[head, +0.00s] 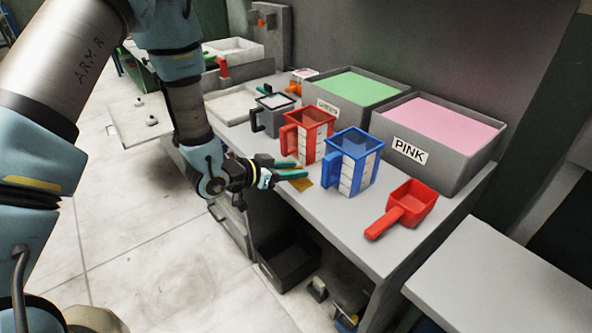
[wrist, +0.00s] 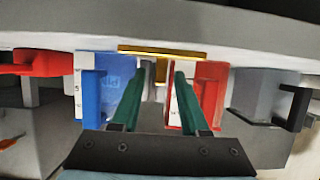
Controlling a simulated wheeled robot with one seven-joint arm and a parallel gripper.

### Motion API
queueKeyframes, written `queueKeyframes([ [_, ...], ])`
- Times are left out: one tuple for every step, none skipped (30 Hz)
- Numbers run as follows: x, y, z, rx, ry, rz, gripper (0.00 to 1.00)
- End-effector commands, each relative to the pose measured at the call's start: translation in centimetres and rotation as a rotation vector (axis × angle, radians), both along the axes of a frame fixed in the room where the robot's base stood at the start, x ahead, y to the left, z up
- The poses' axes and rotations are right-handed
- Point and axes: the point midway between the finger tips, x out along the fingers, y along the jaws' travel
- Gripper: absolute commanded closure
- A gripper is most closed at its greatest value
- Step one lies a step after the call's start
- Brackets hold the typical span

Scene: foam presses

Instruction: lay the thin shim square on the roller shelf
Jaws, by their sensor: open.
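In the wrist view the shim shows nearly edge-on as a yellow strip (wrist: 160,50), just beyond the fingertips. My gripper (head: 301,169) has two green fingers and reaches in from the left, at the bench edge close to the shim. In the wrist view my gripper (wrist: 159,74) is open, with a gap between the fingertips and nothing held. I cannot make out the roller shelf in either view.
A red jug (head: 308,134) and a blue jug (head: 353,160) stand close behind the shim. A red scoop (head: 404,207) lies to the right. Green and pink bins (head: 440,145) stand at the back. A dark box (head: 289,262) sits below the bench.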

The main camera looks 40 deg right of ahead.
Motion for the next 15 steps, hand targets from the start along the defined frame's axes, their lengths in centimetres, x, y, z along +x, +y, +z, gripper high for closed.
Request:
queueKeyframes([
  [0.2, 1.0, 0.1, 0.001, 0.000, 0.003, 0.55],
  [0.2, 1.5, 0.3, 0.000, 0.000, 0.003, 0.55],
  [0.3, 2.3, 0.6, 0.000, 0.000, 0.005, 0.55],
  [0.3, 3.0, 0.9, 0.000, -0.001, 0.004, 0.55],
  [0.4, 3.6, 1.1, -0.001, -0.001, 0.004, 0.55],
  [0.4, 4.4, 1.5, -0.001, -0.001, 0.005, 0.55],
  [0.4, 5.0, 1.7, -0.001, -0.001, 0.004, 0.55],
  [0.5, 5.6, 2.0, -0.001, -0.001, 0.005, 0.55],
  [0.5, 6.3, 2.3, 0.000, -0.001, 0.004, 0.55],
  [0.5, 6.8, 2.5, 0.000, -0.001, 0.005, 0.55],
  [0.5, 7.3, 2.7, 0.000, -0.001, 0.005, 0.55],
  [0.6, 7.9, 3.0, 0.000, -0.001, 0.004, 0.55],
  [0.6, 8.3, 3.2, 0.000, -0.002, 0.004, 0.55],
  [0.6, 8.6, 3.4, 0.000, -0.001, 0.003, 0.55],
  [0.6, 9.1, 3.5, 0.000, 0.000, 0.003, 0.55],
])
